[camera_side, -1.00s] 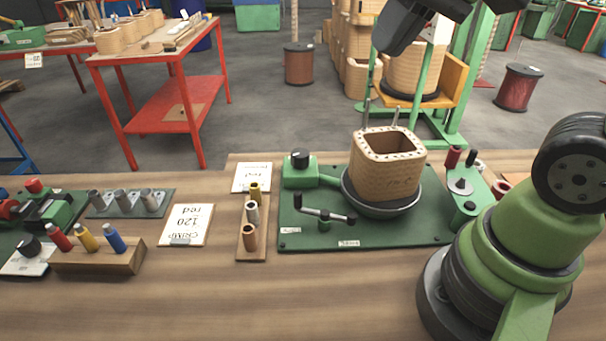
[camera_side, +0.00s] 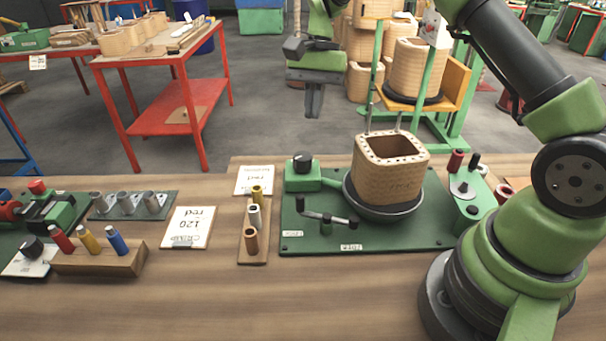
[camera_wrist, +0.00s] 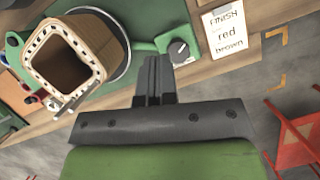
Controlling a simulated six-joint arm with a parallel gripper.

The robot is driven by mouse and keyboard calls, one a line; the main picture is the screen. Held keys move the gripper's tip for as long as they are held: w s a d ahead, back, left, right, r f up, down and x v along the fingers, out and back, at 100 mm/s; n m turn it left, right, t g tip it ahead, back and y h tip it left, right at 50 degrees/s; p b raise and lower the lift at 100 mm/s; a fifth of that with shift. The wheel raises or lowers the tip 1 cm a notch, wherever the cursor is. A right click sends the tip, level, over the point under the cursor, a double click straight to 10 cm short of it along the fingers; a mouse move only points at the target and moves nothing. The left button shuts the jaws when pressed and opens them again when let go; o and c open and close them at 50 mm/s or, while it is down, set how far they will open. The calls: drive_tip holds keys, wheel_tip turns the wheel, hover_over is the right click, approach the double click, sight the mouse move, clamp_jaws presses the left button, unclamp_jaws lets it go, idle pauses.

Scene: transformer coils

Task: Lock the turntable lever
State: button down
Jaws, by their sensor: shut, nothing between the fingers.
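The turntable lever (camera_side: 328,218) is a thin dark bar with light metal parts and a black end, on a short post at the front left of the green turntable plate (camera_side: 420,238). A tan square coil (camera_side: 390,172) with a hollow middle sits in the dark round turntable bowl (camera_side: 382,210). The coil also shows in the wrist view (camera_wrist: 70,62). My gripper (camera_side: 313,102) hangs high above and behind the plate's left part, fingers down, shut and empty. In the wrist view its closed fingers (camera_wrist: 155,72) point toward the green block with a black knob (camera_wrist: 178,50). The lever is not clear there.
The green block with its black knob (camera_side: 302,162) stands at the plate's back left. Two thin rods rise behind the coil. The front table is clear.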

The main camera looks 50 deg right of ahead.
drive_tip(key=shift+d+f, duration=0.1)
drive_tip(key=shift+f, duration=0.15)
drive_tip(key=x, duration=1)
drive_tip(key=shift+r, duration=0.1)
drive_tip(key=a, duration=0.1)
drive_tip(key=s+a, duration=0.1)
drive_tip(key=a, duration=0.1)
drive_tip(key=shift+s, duration=0.3)
drive_tip(key=shift+s+a, duration=0.2)
drive_tip(key=shift+a, duration=0.15)
